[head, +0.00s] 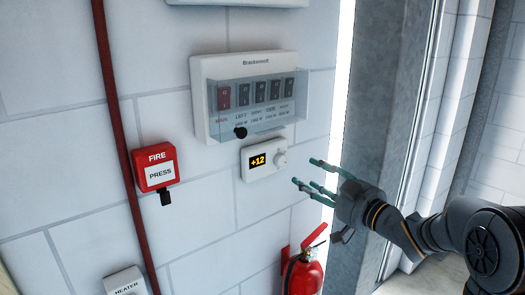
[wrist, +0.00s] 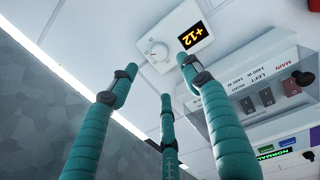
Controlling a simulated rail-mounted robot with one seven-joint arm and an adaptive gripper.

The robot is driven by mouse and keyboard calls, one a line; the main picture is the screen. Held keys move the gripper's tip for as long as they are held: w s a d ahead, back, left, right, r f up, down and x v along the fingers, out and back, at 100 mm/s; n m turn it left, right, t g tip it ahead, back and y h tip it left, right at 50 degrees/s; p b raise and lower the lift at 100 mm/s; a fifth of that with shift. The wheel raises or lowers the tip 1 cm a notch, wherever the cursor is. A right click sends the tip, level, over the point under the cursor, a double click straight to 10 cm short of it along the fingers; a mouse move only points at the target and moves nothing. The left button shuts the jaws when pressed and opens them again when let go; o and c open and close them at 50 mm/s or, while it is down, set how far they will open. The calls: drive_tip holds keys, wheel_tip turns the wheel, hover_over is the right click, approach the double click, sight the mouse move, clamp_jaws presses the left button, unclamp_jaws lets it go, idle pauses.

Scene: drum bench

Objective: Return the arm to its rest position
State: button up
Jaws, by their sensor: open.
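My gripper (head: 318,179) is at the right of the head view, with its teal fingers spread open and empty. The fingers point left toward the white wall, near a small thermostat (head: 264,160) that reads +12. In the wrist view the three teal fingers of my gripper (wrist: 150,90) reach up from below, apart from each other, with nothing between them. The thermostat (wrist: 177,36) shows just beyond the fingertips there. I cannot tell the exact gap between fingertips and wall.
A breaker panel (head: 248,92) with a clear cover is above the thermostat. A red fire button (head: 154,166), a red pipe (head: 122,140), a fire extinguisher (head: 304,274) and a heater box (head: 126,283) are on or by the wall. A grey metal post (head: 385,95) stands close behind my gripper.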

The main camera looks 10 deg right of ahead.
sight(282, 162)
drive_tip(key=x, duration=1)
drive_tip(key=shift+w+a+f, duration=0.1)
drive_tip(key=shift+w, duration=0.15)
drive_tip(key=shift+w+p, duration=0.2)
drive_tip(key=shift+p, duration=0.15)
drive_tip(key=shift+a+n, duration=0.1)
drive_tip(key=shift+n, duration=0.4)
drive_tip(key=shift+s+n+p, duration=0.15)
drive_tip(key=shift+n+p, duration=0.15)
drive_tip(key=shift+p, duration=0.1)
